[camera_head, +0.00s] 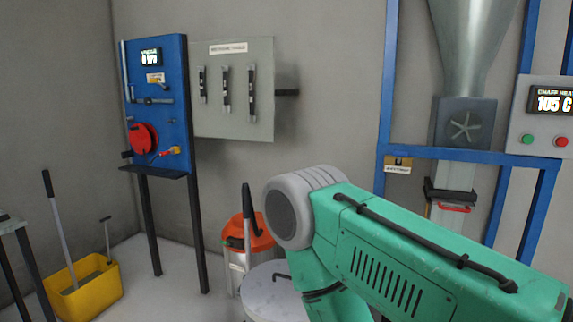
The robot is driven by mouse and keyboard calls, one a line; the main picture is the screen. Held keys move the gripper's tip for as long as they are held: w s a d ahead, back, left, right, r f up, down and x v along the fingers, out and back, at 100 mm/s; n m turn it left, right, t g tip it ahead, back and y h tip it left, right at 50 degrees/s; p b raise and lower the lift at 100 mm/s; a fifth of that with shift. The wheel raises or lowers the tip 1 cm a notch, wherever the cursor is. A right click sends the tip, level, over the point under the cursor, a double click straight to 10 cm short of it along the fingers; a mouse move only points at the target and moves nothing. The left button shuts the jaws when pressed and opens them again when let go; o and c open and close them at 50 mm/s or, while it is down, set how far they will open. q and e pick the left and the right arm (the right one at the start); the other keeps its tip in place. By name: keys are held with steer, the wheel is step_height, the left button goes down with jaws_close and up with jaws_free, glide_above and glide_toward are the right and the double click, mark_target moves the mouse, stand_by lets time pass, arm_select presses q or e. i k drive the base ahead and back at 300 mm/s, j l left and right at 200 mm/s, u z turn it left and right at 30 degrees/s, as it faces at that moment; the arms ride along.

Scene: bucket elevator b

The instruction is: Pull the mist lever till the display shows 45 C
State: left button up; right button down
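The display (554,102) on a grey box at the right edge reads 105 C. A black upright handle (247,207) rises by an orange-topped container (257,232) on the floor. I cannot tell whether this handle is the mist lever, and no readable label names it so. My green arm with its grey joint comes in from the lower right and covers part of the floor there. Neither of my grippers shows, so what they touch or hold is hidden.
A blue panel (175,110) on legs carries a small display, a red reel (144,138) and a yellow-handled part. A grey tool board (238,120) hangs beside it. A yellow bucket (95,288) stands lower left. A blue frame (386,60) surrounds a metal hopper (470,40).

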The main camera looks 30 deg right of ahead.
mark_target(399, 162)
steer(key=z, duration=1.8)
